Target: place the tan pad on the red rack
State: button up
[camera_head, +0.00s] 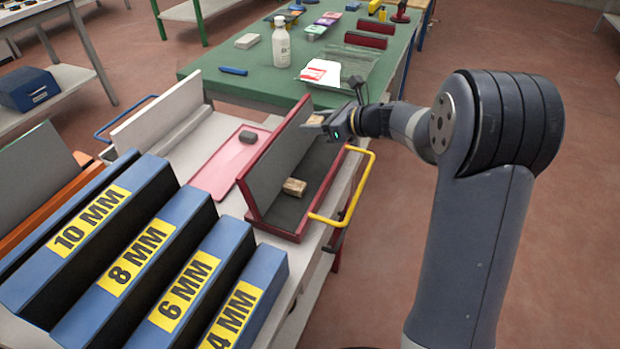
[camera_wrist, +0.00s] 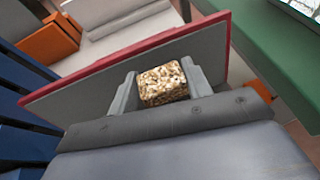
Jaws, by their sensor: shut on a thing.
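The red rack (camera_head: 277,227) stands on the near bench, with a tall grey back panel and a dark floor. One tan block (camera_head: 294,187) lies on its floor. My gripper (camera_head: 319,120) is at the rack's far end, near the top of the panel. It is shut on a speckled tan pad (camera_wrist: 162,84), held between both fingers in the wrist view. In the head view only a small part of the held pad (camera_head: 315,119) shows. The rack's panel and red edge (camera_wrist: 130,62) lie beyond the pad in the wrist view.
A yellow handle (camera_head: 359,180) curves along the rack's right side. To its left are a pink tray (camera_head: 222,172) with a dark block (camera_head: 248,137) and blue thickness-marked racks (camera_head: 170,262). A green table (camera_head: 255,77) with a white bottle (camera_head: 281,45) stands behind.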

notch_tip(320, 180, down, 10)
jog(key=b, duration=0.2)
jog(key=shift+b, duration=0.3)
jog(key=shift+f, duration=0.2)
jog(key=o, duration=0.9)
jog(key=shift+o, duration=0.2)
jog(key=shift+r, duration=0.1)
jog(key=shift+r, duration=0.25)
jog(key=p+v, duration=0.1)
jog(key=v, duration=1.1)
jog(key=shift+f+p, duration=0.2)
jog(key=shift+p, duration=0.1)
jog(key=shift+s, duration=0.1)
